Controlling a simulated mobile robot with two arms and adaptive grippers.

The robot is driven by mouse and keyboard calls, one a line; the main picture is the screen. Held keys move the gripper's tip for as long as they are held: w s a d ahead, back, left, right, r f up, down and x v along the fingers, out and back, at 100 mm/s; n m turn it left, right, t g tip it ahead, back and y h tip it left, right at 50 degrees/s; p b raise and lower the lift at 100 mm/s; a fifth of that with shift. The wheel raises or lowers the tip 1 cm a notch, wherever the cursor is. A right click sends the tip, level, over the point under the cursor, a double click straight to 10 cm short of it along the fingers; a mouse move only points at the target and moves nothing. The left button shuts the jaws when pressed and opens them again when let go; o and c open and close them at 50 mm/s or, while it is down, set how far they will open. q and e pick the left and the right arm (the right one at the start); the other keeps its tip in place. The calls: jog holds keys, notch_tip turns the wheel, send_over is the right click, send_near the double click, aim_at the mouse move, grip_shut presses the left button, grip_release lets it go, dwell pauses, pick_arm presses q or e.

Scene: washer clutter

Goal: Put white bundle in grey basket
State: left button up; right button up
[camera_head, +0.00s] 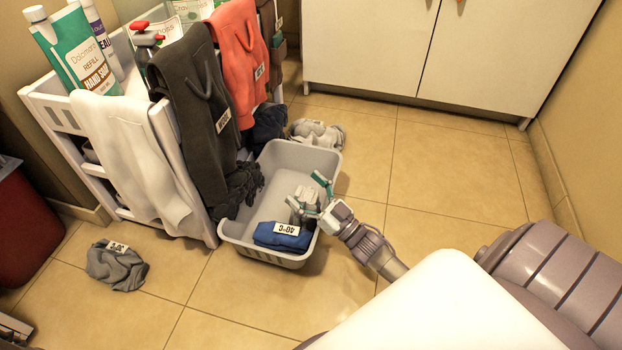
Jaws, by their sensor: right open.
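The grey basket (331,165) stands on the tiled floor beside the white rack. My right gripper (312,196) is over the basket's right side, its teal-tipped fingers apart. A small pale piece (302,196) shows by the fingers, partly hidden; I cannot tell whether it is a white bundle or whether the fingers touch it. A folded blue cloth (279,239) with a 40°C tag lies in the basket's near end. A pale grey-white bundle (318,133) with a tag lies on the floor behind the basket. My left gripper is not in view.
The white rack (91,168) carries bottles and hanging cloths: white, dark grey (196,110) and coral (241,55). Dark cloth hangs against the basket's left side. A grey bundle (117,268) lies on the floor at left. White cabinets (440,50) stand behind; floor at right is clear.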

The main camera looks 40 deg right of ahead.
jog(key=shift+r+p, duration=0.3)
jog(key=shift+r, duration=0.25)
jog(key=shift+s+d+p, duration=0.1)
jog(key=shift+s+p, duration=0.2)
jog(key=shift+s, duration=0.1)
jog(key=p+v, duration=0.3)
jog(key=v, duration=0.8)
jog(key=shift+f, duration=0.15)
